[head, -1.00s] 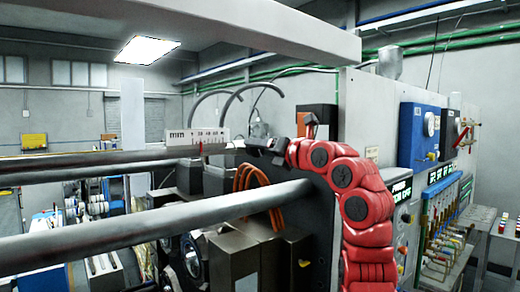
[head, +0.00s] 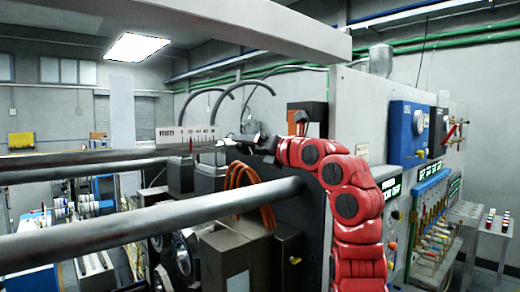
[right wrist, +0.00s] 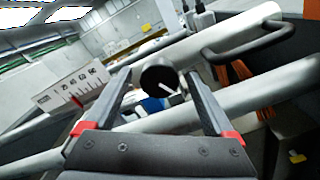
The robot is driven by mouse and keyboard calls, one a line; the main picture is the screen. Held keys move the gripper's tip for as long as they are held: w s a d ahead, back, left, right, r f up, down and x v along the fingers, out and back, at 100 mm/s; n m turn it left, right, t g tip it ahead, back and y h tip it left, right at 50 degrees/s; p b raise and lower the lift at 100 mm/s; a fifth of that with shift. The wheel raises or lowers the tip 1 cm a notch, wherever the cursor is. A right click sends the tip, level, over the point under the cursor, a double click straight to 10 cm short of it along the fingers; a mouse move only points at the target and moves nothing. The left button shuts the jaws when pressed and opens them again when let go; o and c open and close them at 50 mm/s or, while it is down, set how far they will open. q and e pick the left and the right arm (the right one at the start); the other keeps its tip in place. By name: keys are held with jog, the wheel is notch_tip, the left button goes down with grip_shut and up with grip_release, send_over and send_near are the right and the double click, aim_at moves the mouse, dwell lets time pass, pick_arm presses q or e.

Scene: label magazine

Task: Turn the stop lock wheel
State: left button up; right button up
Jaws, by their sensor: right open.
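A round black knob (right wrist: 160,76) with a white pointer mark, which looks like the stop lock wheel, shows in the right wrist view by the upper metal rail. My right gripper (right wrist: 157,82) is open, its fingers on either side of the knob with visible gaps. I cannot tell how far beyond the fingertips the knob is. In the head view my right gripper (head: 242,143) reaches left above the near rail, close to the scale's right end; the knob is not clear there. My left gripper is not in view.
A white mm scale (head: 189,137) with a red pointer stands on the far rail (head: 80,162). The thick near rail (head: 150,222) crosses in front. Orange cables (head: 244,182) and dark blocks lie below my right arm. A blue panel (head: 408,133) is on the cabinet at right.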

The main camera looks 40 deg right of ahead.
jog(key=shift+s+f, duration=0.1)
jog(key=shift+s, duration=0.35)
jog(key=s+d+b, duration=0.1)
jog(key=s+b, duration=0.6)
jog(key=s, duration=0.9)
jog(key=shift+s+d, duration=0.2)
